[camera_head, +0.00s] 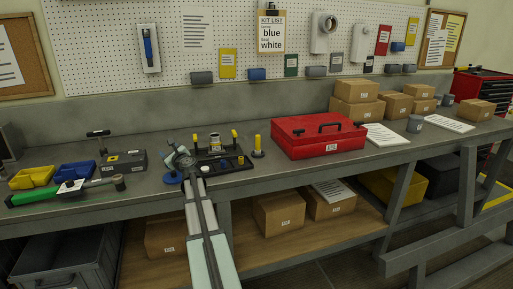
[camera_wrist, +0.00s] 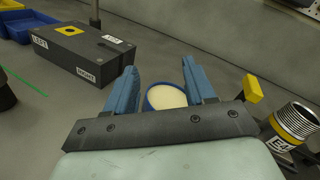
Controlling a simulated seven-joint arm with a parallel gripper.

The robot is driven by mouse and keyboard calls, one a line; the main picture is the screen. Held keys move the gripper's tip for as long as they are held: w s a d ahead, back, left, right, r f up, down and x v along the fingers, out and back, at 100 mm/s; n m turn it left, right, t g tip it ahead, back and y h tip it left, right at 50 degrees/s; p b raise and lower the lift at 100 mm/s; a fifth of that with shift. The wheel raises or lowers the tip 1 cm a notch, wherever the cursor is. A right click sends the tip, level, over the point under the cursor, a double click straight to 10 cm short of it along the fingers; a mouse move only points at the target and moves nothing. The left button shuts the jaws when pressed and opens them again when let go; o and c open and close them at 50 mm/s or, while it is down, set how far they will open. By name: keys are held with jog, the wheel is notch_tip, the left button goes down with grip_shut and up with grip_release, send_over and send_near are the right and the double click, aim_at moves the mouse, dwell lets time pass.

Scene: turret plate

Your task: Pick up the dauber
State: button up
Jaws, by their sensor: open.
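A round blue-rimmed piece with a cream top (camera_wrist: 166,97) sits between the two blue fingers of my gripper (camera_wrist: 160,75) in the wrist view. I cannot tell for sure whether it is the dauber. A blue disc (camera_head: 171,179) shows on the bench under my gripper (camera_head: 180,160) in the head view. The fingers are open, one on each side of the round piece. Whether they touch it is unclear. The lower part of the piece is hidden by the gripper body.
A dark box marked LEFT and RIGHT (camera_wrist: 82,50) stands left of my gripper. A threaded metal cylinder marked E4 (camera_wrist: 293,123) is close on the right. A black tray (camera_head: 228,163), a red toolbox (camera_head: 318,141) and a green-handled tool (camera_head: 35,197) are on the bench.

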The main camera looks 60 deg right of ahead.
aim_at(258, 142)
jog(key=s+d+m+h, duration=0.1)
jog(key=s+d+m, duration=0.1)
jog(key=s+d, duration=0.2)
jog(key=s+d+f+m+g+h, duration=0.1)
jog(key=s+d, duration=0.4)
jog(key=s, duration=0.3)
jog(key=s+d+m+g+h, duration=0.1)
jog(key=s+d+m+h, duration=0.1)
jog(key=s+d, duration=0.3)
jog(key=shift+s+f+m, duration=0.2)
jog(key=shift+s+m, duration=0.1)
jog(key=shift+s, duration=0.45)
jog(key=s+d+m+g+h, duration=0.1)
jog(key=s+d, duration=0.1)
jog(key=s, duration=0.3)
jog(key=s+d+f+m+g+h, duration=0.1)
jog(key=s+d+m, duration=0.1)
jog(key=s, duration=0.4)
jog(key=s+d+f+m+g+h, duration=0.1)
jog(key=s+d+m, duration=0.1)
jog(key=s, duration=0.3)
jog(key=shift+s+d+f, duration=0.15)
jog(key=shift+s+d, duration=0.05)
jog(key=shift+d, duration=0.1)
jog(key=x, duration=0.8)
jog(key=shift+s, duration=0.1)
jog(key=shift+w+x, duration=0.2)
jog(key=shift+x, duration=2.75)
jog(key=shift+a, duration=0.25)
jog(key=shift+c, duration=0.2)
